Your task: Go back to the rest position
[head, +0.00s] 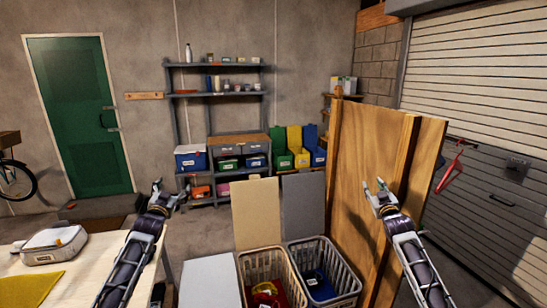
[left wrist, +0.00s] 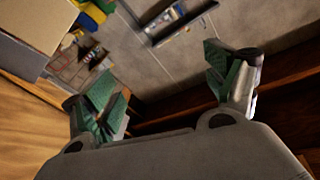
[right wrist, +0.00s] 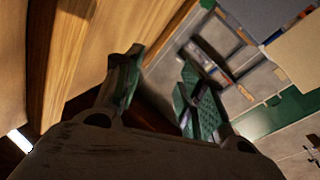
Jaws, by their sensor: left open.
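My left gripper (head: 169,192) is raised in the left half of the head view, beside the table's right edge. Its two fingers are spread with nothing between them in the left wrist view (left wrist: 163,85). My right gripper (head: 375,188) is raised in front of the wooden panel (head: 353,150) in the head view. Its fingers are apart and empty in the right wrist view (right wrist: 158,78). I cannot tell whether it touches the panel.
Two laundry baskets (head: 247,262) with coloured items inside stand between my arms, with upright boards behind them. A pale table (head: 88,282) at the left holds a grey case (head: 54,245) and a yellow cloth (head: 28,289). Shelving (head: 215,93) stands at the back wall.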

